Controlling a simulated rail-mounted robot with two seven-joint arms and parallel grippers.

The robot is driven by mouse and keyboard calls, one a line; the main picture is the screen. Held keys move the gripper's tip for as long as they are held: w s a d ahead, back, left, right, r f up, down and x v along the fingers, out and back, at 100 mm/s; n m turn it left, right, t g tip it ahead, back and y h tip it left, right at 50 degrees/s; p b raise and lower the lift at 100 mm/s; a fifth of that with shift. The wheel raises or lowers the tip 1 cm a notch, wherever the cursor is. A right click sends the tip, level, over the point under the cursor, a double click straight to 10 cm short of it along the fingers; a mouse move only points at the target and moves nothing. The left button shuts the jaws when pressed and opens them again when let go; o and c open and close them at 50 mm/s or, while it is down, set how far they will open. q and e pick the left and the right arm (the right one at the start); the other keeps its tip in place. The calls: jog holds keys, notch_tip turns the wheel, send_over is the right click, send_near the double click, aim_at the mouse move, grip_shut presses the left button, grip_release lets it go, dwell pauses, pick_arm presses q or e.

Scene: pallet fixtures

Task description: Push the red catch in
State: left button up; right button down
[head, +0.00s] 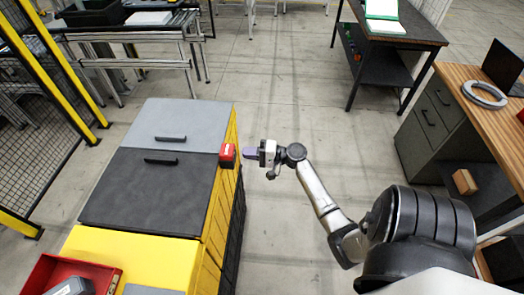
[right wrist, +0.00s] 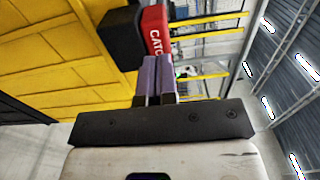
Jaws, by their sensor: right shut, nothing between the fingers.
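The red catch (head: 228,156) sits on the right side of the yellow pallet fixture, near its top edge. In the right wrist view the catch (right wrist: 155,30) shows white lettering and stands beside a black block (right wrist: 122,35). My right gripper (head: 246,153) is shut and empty, with its purple fingers pointing left at the catch. In the head view a small gap shows between fingertips and catch. In the right wrist view the fingertips (right wrist: 157,62) overlap the catch's near edge, so I cannot tell contact there. My left gripper is not in view.
The fixture has a grey lid (head: 178,122) and a black lid (head: 150,190) with handles. A red bin (head: 40,272) stands at the lower left. A wooden workbench (head: 475,105) is at the right. The floor (head: 290,90) beyond my right arm is clear.

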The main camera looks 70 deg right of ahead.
aim_at(234, 152)
jog(key=shift+p+x, duration=0.3)
jog(key=shift+x, duration=0.95)
jog(key=shift+w, duration=0.1)
jog(key=b+x, duration=0.1)
jog(key=x, duration=0.2)
jog(key=shift+f, duration=0.15)
jog(key=shift+w+a, duration=0.15)
jog(key=shift+w, duration=0.05)
jog(key=shift+s, duration=0.1)
